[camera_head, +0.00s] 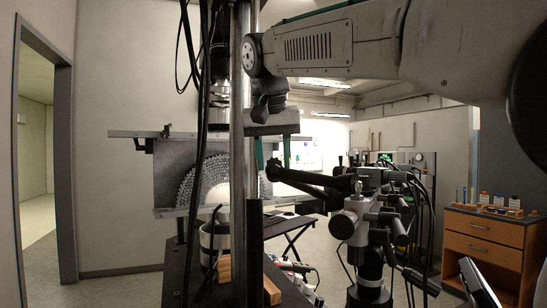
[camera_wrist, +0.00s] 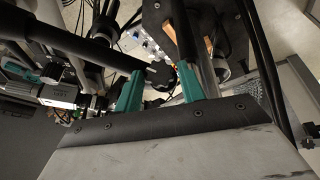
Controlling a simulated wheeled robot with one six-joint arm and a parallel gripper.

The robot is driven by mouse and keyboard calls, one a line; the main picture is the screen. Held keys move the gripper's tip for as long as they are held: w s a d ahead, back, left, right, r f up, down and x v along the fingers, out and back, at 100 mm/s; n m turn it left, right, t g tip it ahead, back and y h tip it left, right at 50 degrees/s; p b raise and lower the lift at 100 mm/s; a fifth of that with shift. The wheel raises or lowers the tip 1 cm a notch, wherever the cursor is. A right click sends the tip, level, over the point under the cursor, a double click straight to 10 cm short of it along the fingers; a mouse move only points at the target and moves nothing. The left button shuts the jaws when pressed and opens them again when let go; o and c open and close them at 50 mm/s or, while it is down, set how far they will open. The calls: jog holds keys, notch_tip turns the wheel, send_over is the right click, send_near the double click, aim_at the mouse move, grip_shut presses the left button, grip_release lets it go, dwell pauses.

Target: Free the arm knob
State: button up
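The black arm (camera_head: 308,180) reaches left from the metal clamp assembly, and a dark knob (camera_head: 274,169) sits at its left end. In the wrist view the knob (camera_wrist: 160,75) is a dark rounded shape at the end of the thick black bar (camera_wrist: 75,43). My gripper (camera_head: 272,160) points down just above the knob, with its two teal fingers spread apart. In the wrist view my gripper (camera_wrist: 160,72) shows the knob in the gap between the fingertips. I cannot tell whether either finger touches it.
A vertical metal column (camera_head: 238,120) with hanging black cables stands close left of my gripper. A toothed round disc (camera_head: 203,178) on a grey plate is behind it. The clamp assembly (camera_head: 350,222) with cables stands right. A wooden cabinet (camera_head: 485,245) is far right.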

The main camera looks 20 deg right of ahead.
jog(key=c, duration=0.7)
